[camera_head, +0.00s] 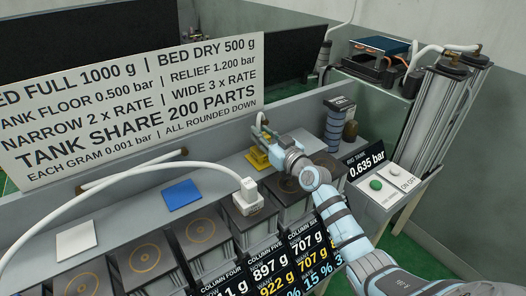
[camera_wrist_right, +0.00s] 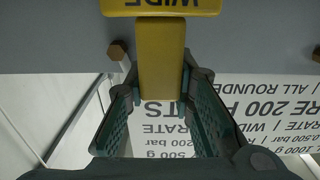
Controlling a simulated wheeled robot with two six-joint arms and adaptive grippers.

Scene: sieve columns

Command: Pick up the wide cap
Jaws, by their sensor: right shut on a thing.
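The wide cap (camera_head: 257,159) is yellow and shows at the tip of my right arm, over the back of the bench. In the right wrist view the cap's plate (camera_wrist_right: 165,5) reads WIDE, and its yellow upright grip (camera_wrist_right: 161,60) runs between the fingers. My right gripper (camera_head: 272,148) is shut on this grip, and the two fingers also show in the wrist view (camera_wrist_right: 160,88). I cannot tell whether the cap touches the surface below it. My left gripper is not in view.
A blue plate (camera_head: 182,194) and a white plate (camera_head: 76,240) lie on the bench to the left. A white hose ends in a connector (camera_head: 248,197) on one column. Column tops with ring marks (camera_head: 144,257) line the front. A dark cylinder (camera_head: 336,125) stands right of the gripper.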

